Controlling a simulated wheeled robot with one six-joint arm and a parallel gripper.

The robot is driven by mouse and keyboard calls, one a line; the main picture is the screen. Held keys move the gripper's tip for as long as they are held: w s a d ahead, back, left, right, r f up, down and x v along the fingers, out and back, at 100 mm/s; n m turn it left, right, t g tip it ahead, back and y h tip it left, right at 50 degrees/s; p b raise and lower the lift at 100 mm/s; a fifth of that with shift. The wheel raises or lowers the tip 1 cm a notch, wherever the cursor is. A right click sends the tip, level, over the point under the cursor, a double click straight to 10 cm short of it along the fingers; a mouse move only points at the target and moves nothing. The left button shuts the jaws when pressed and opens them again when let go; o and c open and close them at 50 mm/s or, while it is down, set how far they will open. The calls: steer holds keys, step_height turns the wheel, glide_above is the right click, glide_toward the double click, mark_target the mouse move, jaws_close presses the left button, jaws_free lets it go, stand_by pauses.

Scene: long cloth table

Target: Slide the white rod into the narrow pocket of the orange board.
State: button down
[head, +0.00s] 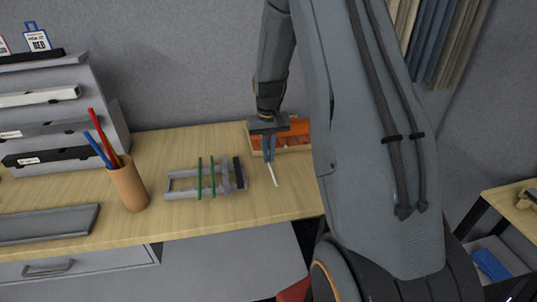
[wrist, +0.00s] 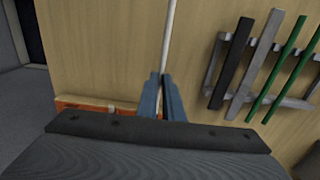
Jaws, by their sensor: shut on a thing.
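The white rod (head: 273,176) is thin and is held between the fingers of my gripper (head: 269,158). In the head view it slants down and to the right from the fingertips. In the wrist view the rod (wrist: 168,38) runs from the fingertips (wrist: 163,85) up to the top edge. The orange board (head: 297,134) lies at the back of the table, behind and to the right of my gripper, partly hidden by my arm. A strip of it (wrist: 80,102) shows low in the wrist view. Its narrow pocket cannot be made out.
A grey rack (head: 182,192) bearing green rods and a dark bar stands left of my gripper. A brown cup (head: 128,186) with red and blue pens, a grey tray (head: 48,224) and a stepped grey stand (head: 95,85) are further left. Bare table lies around the rod.

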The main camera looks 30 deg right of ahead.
steer(key=shift+w+d+b, duration=0.3)
steer(key=shift+w+b, duration=0.15)
steer(key=shift+w, duration=0.65)
steer(key=shift+w+d+b, duration=0.35)
steer(key=shift+w+b, duration=0.1)
steer(key=shift+w, duration=0.7)
steer(key=shift+w+d+b, duration=0.3)
steer(key=shift+w+b, duration=0.15)
steer(key=shift+w, duration=0.65)
steer(key=c, duration=1.8)
jaws_free()
steer(key=shift+r+b, duration=1.2)
steer(key=shift+r, duration=2.75)
steer(key=shift+c, duration=0.6)
